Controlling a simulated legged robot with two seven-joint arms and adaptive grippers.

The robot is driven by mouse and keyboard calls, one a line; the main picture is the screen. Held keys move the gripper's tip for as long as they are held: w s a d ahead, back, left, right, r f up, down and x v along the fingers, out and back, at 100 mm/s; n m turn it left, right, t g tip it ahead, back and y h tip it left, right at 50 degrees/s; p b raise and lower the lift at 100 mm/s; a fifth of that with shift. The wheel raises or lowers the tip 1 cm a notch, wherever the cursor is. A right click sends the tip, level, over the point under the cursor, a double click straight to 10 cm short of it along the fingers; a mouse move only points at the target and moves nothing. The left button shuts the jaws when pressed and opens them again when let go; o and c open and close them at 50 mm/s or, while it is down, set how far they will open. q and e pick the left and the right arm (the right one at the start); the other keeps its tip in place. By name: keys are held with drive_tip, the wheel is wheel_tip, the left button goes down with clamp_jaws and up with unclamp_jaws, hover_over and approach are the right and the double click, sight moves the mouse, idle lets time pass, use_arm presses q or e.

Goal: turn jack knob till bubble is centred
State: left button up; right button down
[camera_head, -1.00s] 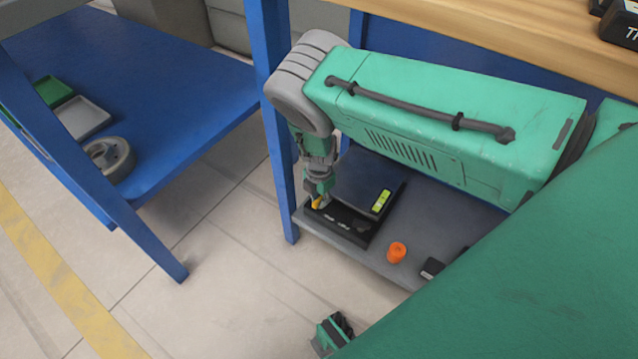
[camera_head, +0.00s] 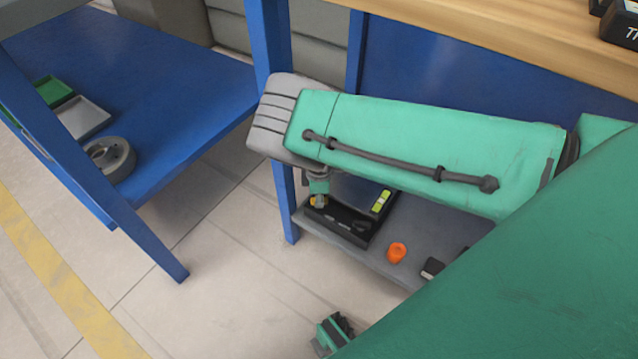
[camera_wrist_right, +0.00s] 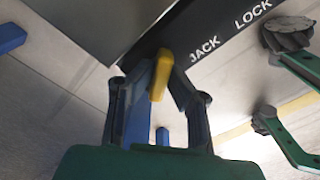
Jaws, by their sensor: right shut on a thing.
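The levelling device is a low black box (camera_head: 345,228) with a dark plate behind its front strip, on the lower shelf. A yellow-green bubble vial (camera_head: 381,201) sits at the plate's right; the bubble is too small to place. The yellow jack knob (camera_wrist_right: 161,74) is beside the white JACK label in the wrist view. My right gripper (camera_wrist_right: 159,88) is shut on the knob, with a dark finger on each side. In the head view my right gripper (camera_head: 318,202) is at the box's left front corner, and my forearm covers part of the plate. My left gripper is not identifiable.
An orange cylinder (camera_head: 397,252) and a small black block (camera_head: 432,268) stand on the grey shelf (camera_head: 376,261) right of the box. A blue table leg (camera_head: 287,204) rises close to the left of my gripper. A blue table with trays stands further left.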

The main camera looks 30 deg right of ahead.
drive_tip(key=shift+w+m, duration=0.15)
drive_tip(key=shift+m, duration=0.45)
drive_tip(key=c, duration=1.6)
unclamp_jaws()
drive_tip(key=shift+o, duration=0.2)
drive_tip(key=shift+r, duration=0.1)
drive_tip(key=shift+r, duration=0.4)
wheel_tip(320, 180, up, 11)
drive_tip(key=shift+f, duration=0.1)
